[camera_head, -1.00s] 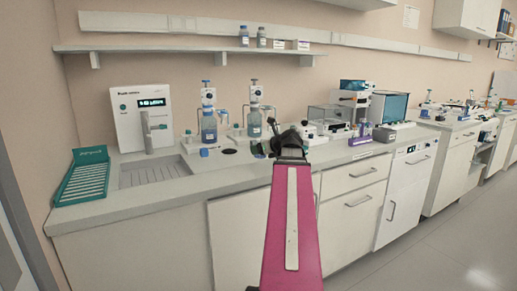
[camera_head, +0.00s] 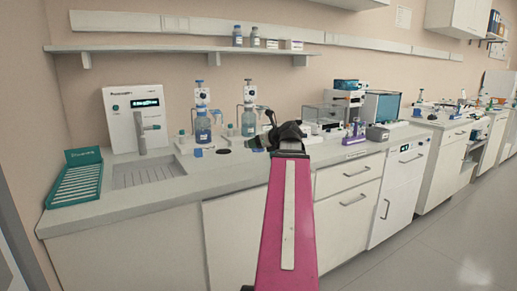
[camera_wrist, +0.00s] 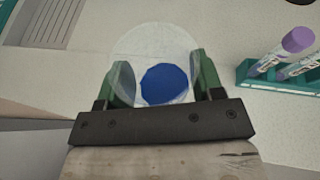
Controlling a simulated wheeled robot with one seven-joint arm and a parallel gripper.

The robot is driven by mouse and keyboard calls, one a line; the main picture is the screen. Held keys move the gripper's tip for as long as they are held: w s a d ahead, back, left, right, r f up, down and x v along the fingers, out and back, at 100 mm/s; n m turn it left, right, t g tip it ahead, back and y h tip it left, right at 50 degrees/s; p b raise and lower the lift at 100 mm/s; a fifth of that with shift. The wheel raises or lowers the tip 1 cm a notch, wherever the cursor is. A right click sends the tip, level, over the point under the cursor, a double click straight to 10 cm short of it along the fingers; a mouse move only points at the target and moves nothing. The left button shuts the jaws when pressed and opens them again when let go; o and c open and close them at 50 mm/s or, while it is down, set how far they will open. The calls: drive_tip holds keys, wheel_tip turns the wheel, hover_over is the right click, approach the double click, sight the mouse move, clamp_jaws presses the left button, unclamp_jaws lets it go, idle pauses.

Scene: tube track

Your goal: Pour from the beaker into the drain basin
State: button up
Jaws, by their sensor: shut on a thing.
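My gripper (camera_wrist: 160,85) has its two green fingers shut on a clear beaker (camera_wrist: 152,42), seen from above in the wrist view. Something blue (camera_wrist: 165,84), which looks like liquid, shows between the fingers. In the head view my gripper (camera_head: 266,138) is over the counter, right of the bottles, and the beaker cannot be made out there. The drain basin (camera_head: 148,172) is the grooved grey area in the counter at left, below the white dispenser. Its edge also shows at the top left of the wrist view (camera_wrist: 48,20). The gripper is well to the right of it.
Two bottle-top dispensers (camera_head: 202,125) stand between the basin and my gripper. A teal rack (camera_head: 75,180) lies left of the basin. The white water unit (camera_head: 133,115) has a spout over it. A tube rack with purple-capped tubes (camera_wrist: 298,40) is at right in the wrist view.

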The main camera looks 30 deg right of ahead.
drive_tip(key=shift+r, duration=2.25)
